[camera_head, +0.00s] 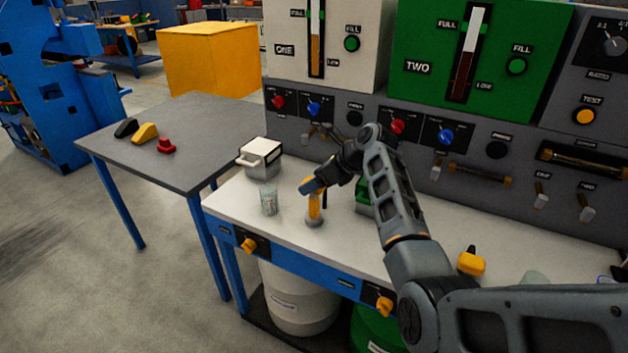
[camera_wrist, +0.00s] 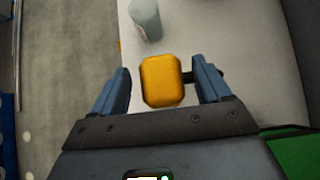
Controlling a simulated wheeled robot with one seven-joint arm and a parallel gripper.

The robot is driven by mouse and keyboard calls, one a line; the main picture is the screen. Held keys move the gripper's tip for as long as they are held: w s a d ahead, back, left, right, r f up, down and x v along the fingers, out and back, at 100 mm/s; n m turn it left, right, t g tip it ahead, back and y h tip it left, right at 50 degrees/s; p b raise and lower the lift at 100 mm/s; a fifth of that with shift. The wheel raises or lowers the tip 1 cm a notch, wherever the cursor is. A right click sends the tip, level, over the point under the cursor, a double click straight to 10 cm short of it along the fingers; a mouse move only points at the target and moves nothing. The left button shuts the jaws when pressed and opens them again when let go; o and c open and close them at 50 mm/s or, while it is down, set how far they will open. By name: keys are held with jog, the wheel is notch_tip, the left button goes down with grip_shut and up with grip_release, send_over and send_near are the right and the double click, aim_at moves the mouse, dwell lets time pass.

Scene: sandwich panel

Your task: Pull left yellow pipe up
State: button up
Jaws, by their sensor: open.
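The left yellow pipe (camera_head: 314,208) stands upright on a small grey base on the white worktop, at the front left in the head view. My gripper (camera_head: 313,186) is at its upper part, with a blue finger in front of it. In the wrist view the yellow top (camera_wrist: 161,80) lies between the two blue fingers of my gripper (camera_wrist: 160,74), with a visible gap on each side. The jaws are open. A second yellow piece (camera_head: 471,262) with a dark tip is on the worktop at the right.
A glass (camera_head: 269,201) stands close left of the pipe; it also shows in the wrist view (camera_wrist: 147,20). A grey box with a white lid (camera_head: 262,157) is behind it. A green object (camera_head: 363,195) is right of the pipe. The control panel (camera_head: 325,141) stands behind.

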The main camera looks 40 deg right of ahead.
jog(key=v, duration=0.7)
dwell(0.4)
